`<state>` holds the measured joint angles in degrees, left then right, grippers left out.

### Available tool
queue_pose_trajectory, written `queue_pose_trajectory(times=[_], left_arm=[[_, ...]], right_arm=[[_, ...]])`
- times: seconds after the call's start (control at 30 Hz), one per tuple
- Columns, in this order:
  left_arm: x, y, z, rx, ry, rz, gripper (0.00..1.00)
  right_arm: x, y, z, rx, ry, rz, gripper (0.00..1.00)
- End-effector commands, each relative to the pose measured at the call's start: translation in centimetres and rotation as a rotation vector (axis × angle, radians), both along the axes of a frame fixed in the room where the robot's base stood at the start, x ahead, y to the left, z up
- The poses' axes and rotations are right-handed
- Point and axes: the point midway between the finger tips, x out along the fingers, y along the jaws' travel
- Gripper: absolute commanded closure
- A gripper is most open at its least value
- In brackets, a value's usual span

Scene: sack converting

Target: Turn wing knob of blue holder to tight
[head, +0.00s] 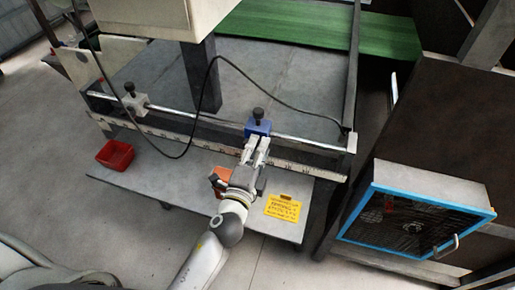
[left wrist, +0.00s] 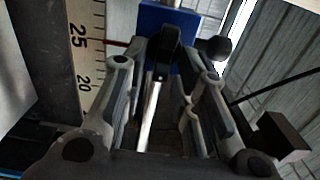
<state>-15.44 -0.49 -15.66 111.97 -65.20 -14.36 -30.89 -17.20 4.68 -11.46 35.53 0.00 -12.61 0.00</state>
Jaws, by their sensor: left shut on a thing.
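The blue holder (head: 257,128) sits on the rail (head: 300,139) above the ruler strip, with a black knob (head: 258,113) on top. My left gripper (head: 259,143) reaches it from the front. In the left wrist view, the blue holder (left wrist: 183,18) is at the top, and the dark wing knob (left wrist: 168,50) stands between the fingertips of my left gripper, which is shut on it. Another black knob (left wrist: 213,48) sticks out to its right. The knob's exact turn angle cannot be told. My right gripper is not in view.
A grey holder (head: 137,103) with a black knob sits further left on the rail. A black cable (head: 180,155) loops in front of the rail. A red bin (head: 115,155), an orange item (head: 222,175) and a yellow card (head: 282,207) are on the lower shelf. A blue-framed box (head: 430,190) stands right.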

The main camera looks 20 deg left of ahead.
Motion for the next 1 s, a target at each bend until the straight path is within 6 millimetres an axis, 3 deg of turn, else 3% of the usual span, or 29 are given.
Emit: queue_pose_trajectory(times=[0.33,0.37,0.4,0.77,1.0], left_arm=[[0.0,0.0,-0.1,0.006,0.001,-0.001,0.97],[0.0,0.0,-0.1,0.006,0.001,-0.001,0.69],[0.0,0.0,-0.1,0.005,0.001,-0.001,0.67],[0.0,0.0,0.3,0.005,-0.002,0.000,0.67],[0.0,0.0,3.2,0.008,-0.011,-0.005,0.67]], right_arm=[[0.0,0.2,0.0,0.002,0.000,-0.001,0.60],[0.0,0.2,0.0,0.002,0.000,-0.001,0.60],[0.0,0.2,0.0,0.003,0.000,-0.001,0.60],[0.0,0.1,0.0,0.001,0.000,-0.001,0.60],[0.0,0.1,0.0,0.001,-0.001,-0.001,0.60]])
